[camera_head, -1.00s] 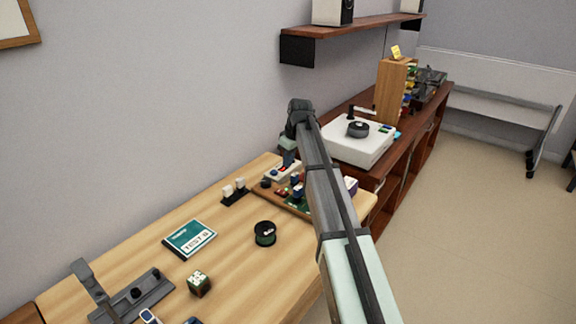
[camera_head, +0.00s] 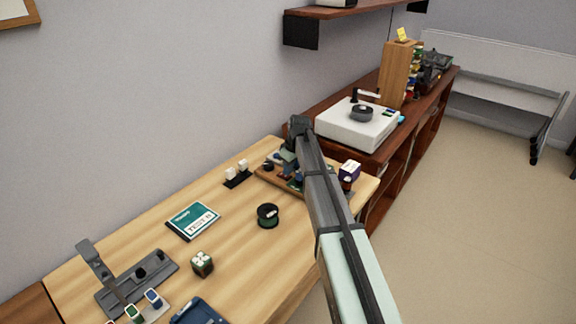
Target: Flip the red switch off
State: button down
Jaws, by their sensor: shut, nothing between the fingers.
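My gripper (camera_head: 289,163) reaches down over the board (camera_head: 262,174) at the far end of the wooden table. It is small in the picture and partly covered by my own arm, and its fingers are shut with nothing held. The board carries several small parts, with a dark knob (camera_head: 268,166) at its left. The red switch cannot be made out now; my gripper and arm cover that part of the board. Whether the fingers touch it, and how it is set, I cannot tell.
Left of the board stands a black base with white switches (camera_head: 237,173). A green-black spool (camera_head: 268,215), a TEST booklet (camera_head: 193,220) and a patterned cube (camera_head: 202,263) lie nearer. A white turntable (camera_head: 357,126) sits behind.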

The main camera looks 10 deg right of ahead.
jog(key=shift+s+d+f+t+y, duration=0.15)
jog(key=shift+s+f+t+y, duration=0.15)
jog(key=shift+f, duration=0.1)
jog(key=shift+w, duration=0.25)
jog(key=shift+w+a+r, duration=0.3)
jog(key=shift+w+a, duration=0.1)
jog(key=shift+a, duration=0.15)
dwell(0.4)
jog(key=v, duration=0.3)
jog(key=shift+w+a+r, duration=0.1)
jog(key=shift+w+r, duration=0.05)
jog(key=shift+r, duration=0.25)
jog(key=s+d+v, duration=0.1)
jog(key=v, duration=0.9)
jog(key=shift+s+d+f, duration=0.15)
jog(key=shift+s+f, duration=0.05)
jog(key=shift+f, duration=0.05)
